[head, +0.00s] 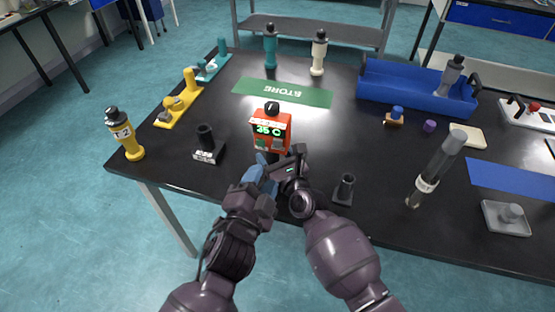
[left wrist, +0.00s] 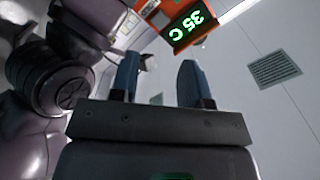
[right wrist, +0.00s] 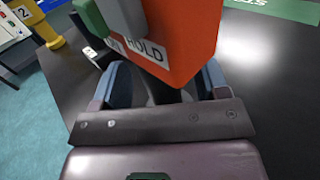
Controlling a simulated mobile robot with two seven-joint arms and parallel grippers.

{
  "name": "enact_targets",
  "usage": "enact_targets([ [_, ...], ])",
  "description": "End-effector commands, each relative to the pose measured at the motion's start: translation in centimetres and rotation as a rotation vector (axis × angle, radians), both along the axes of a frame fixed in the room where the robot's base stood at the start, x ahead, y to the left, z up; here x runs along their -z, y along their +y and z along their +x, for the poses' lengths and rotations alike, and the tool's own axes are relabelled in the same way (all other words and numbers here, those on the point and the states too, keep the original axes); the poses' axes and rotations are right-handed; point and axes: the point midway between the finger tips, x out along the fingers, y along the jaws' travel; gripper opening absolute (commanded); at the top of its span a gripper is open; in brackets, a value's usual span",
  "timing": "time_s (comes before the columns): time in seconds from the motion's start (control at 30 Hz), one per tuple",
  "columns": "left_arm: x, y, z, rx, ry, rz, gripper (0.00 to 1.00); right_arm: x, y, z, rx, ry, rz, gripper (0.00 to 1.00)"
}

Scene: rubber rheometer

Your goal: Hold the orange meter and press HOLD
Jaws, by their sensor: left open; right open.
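The orange meter (head: 285,134) stands upright on the black table, its green display reading 35 C. In the right wrist view the meter (right wrist: 187,32) shows a HOLD label, with a green and a grey button above the labels. My right gripper (right wrist: 168,85) is open, its fingers on either side of the dark stem below the orange body; I cannot tell whether they touch it. My left gripper (head: 261,178) is open and empty, just in front of and below the meter. The left wrist view shows the meter (left wrist: 170,14) beyond its spread fingers.
A black holder (head: 208,146) stands left of the meter and another (head: 345,188) to the right. A yellow bottle (head: 123,135) is at the left edge. A green STORE mat (head: 283,92) lies behind. A clear tube (head: 438,163) and blue tray (head: 400,92) are at right.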

Motion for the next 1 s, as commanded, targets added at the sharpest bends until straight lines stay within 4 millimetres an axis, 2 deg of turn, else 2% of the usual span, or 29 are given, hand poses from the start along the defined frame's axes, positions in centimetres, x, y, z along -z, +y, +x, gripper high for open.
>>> enact_targets([
  [0.2,0.0,0.0,0.0,0.0,0.0,0.0,0.43,-0.02,0.0,0.01,0.0,0.0,0.0,0.66],
  [0.57,0.0,0.0,0.0,0.0,0.0,0.0,0.43,-0.02,-0.01,0.0,0.0,0.0,0.0,0.11],
  [0.6,0.0,0.0,0.0,0.0,0.0,0.0,0.4,-0.02,-0.01,0.0,0.0,0.0,-0.001,0.09],
  [0.87,0.0,0.0,0.0,0.0,0.0,0.0,0.0,-0.01,-0.01,0.0,0.0,0.0,-0.001,0.08],
  [1.0,0.0,0.0,0.0,0.0,0.0,0.0,0.0,-0.01,-0.03,-0.01,0.0,0.0,-0.001,0.08],
])
